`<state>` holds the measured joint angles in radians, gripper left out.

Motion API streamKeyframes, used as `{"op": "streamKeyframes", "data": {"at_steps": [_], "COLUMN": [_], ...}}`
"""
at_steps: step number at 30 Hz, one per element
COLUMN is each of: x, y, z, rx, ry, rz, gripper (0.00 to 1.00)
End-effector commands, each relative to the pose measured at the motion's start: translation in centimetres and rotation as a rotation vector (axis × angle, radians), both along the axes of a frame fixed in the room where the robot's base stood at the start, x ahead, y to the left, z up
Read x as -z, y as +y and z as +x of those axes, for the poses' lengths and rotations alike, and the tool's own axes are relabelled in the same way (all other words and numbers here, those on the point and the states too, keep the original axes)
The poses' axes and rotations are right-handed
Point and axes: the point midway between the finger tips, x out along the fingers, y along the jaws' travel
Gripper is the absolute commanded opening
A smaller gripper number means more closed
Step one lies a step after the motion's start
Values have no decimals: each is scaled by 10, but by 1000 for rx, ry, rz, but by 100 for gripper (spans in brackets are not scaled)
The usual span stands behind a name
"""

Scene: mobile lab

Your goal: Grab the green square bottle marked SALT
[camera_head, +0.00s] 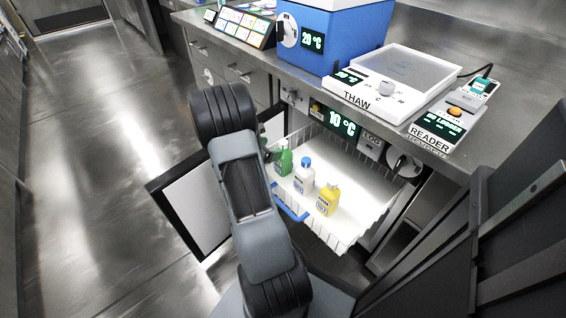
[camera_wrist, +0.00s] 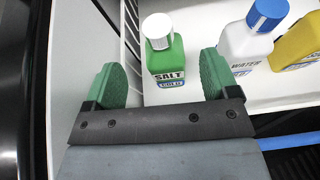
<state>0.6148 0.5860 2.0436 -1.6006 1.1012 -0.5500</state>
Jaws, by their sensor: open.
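The green square bottle marked SALT (camera_wrist: 168,62) has a white cap and a label that also reads COLD. The bottle appears ahead of and between the pads, with visible space on the left. My gripper's fingertips are hidden in the head view.
The white-floored wire drawer (camera_head: 345,236) extends from the 10 °C fridge. A white WATER bottle with a blue cap (camera_head: 304,176) and a yellow bottle (camera_head: 328,199) stand right of the green one. The drawer's wire side is close on the left. An open door (camera_head: 190,205) stands left.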

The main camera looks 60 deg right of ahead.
Motion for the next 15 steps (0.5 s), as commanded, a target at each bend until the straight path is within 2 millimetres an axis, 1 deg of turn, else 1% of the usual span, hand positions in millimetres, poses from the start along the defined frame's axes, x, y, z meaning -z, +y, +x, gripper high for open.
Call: {"op": "streamKeyframes", "data": {"at_steps": [1, 3, 8, 11, 15], "x": [5, 7, 8, 14, 24], "y": [-6, -11, -18, -25, -41], "z": [-3, -5, -7, -10, -16], "rx": [2, 2, 1, 3, 4], "ry": [0, 0, -1, -1, -1], "rz": [1, 1, 0, 1, 1], "gripper": [81, 81, 81, 81, 81]}}
